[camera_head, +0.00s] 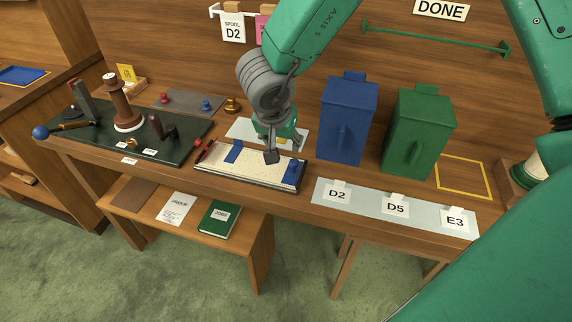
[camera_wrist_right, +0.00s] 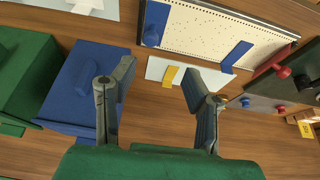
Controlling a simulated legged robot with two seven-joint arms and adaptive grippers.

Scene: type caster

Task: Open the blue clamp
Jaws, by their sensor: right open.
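A blue clamp bar (camera_head: 293,173) with a round knob lies across the right end of the cream dotted board (camera_head: 260,164). In the right wrist view this clamp (camera_wrist_right: 155,22) is at the board's left end. A second blue strip (camera_head: 233,151) lies across the left part of the board, and it shows in the wrist view (camera_wrist_right: 236,55) at right. I cannot tell whether the clamp bar is pressed down. My right gripper (camera_head: 273,152) is above the board's back edge, between the two blue pieces. In the wrist view its jaws (camera_wrist_right: 157,70) are apart and empty. My left gripper is not in view.
A blue bin (camera_head: 347,120) and a green bin (camera_head: 416,135) stand right of the board. A dark green tray (camera_head: 160,150) with a spool and levers is at left. A card with a yellow tab (camera_wrist_right: 172,74) lies behind the board. A lower shelf (camera_head: 240,245) holds a green book.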

